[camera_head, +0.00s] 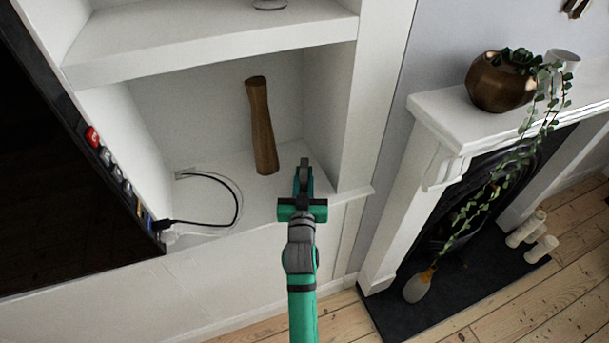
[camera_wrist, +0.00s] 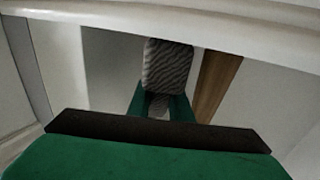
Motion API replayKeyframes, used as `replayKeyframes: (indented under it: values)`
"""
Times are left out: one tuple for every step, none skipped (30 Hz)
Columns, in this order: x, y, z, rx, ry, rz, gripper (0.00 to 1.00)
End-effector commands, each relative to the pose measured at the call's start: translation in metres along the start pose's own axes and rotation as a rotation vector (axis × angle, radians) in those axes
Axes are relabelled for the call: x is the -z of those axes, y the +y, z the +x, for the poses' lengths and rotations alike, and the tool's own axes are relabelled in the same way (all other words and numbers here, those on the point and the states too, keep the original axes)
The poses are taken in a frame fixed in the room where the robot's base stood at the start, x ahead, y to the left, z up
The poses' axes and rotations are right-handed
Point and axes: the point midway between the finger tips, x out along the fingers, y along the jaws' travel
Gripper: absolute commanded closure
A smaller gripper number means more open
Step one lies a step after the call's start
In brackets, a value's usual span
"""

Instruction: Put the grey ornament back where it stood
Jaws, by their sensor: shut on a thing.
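The grey ornament (camera_wrist: 167,65) shows in the wrist view as a dark grey, ripple-textured piece between the green fingers of my gripper (camera_wrist: 161,104). My gripper is shut on it. In the head view my gripper (camera_head: 304,184) is at the front of the lower alcove shelf (camera_head: 205,195), near its right end. There the ornament is mostly hidden by the gripper and hard to make out. I cannot tell whether it touches the shelf.
A tall brown wooden vase (camera_head: 261,130) stands on this shelf, behind and left of my gripper. A black cable (camera_head: 238,205) lies at the left. An upper shelf (camera_head: 205,45) overhangs. The alcove's right wall (camera_head: 338,120) is close. A mantelpiece (camera_head: 450,110) stands further right.

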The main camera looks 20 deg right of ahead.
Motion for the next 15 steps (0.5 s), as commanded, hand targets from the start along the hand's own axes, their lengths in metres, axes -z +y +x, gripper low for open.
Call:
replayKeyframes:
  values:
    - [-0.0016, 0.0010, 0.0000, -0.002, 0.000, 0.000, 1.00]
    - [-0.0017, 0.0014, 0.0001, -0.002, -0.001, 0.000, 0.77]
    - [-0.0015, 0.0017, 0.0001, -0.003, -0.001, 0.000, 0.67]
    - [-0.0014, 0.0019, 0.0001, -0.003, 0.000, 0.000, 0.63]
    - [-0.0014, 0.0021, 0.0002, -0.003, 0.000, 0.000, 0.63]
    - [-0.0014, 0.0023, 0.0002, -0.003, 0.000, 0.000, 0.63]
    - [-0.0013, 0.0024, 0.0002, -0.003, 0.000, 0.000, 0.63]
    - [-0.0014, 0.0024, 0.0002, -0.004, 0.000, 0.000, 0.63]
    - [-0.0013, 0.0025, 0.0002, -0.004, 0.000, 0.000, 0.63]
    - [-0.0013, 0.0025, 0.0002, -0.004, 0.000, 0.000, 0.63]
    - [-0.0012, 0.0025, 0.0002, -0.004, 0.000, 0.000, 0.63]
    - [-0.0009, 0.0024, 0.0002, -0.004, 0.000, 0.000, 0.63]
    - [-0.0003, 0.0024, 0.0002, -0.003, 0.000, 0.000, 0.63]
    - [0.0009, 0.0023, 0.0002, -0.003, 0.001, 0.000, 0.63]
    - [0.0029, 0.0022, 0.0000, -0.003, 0.001, 0.000, 0.63]
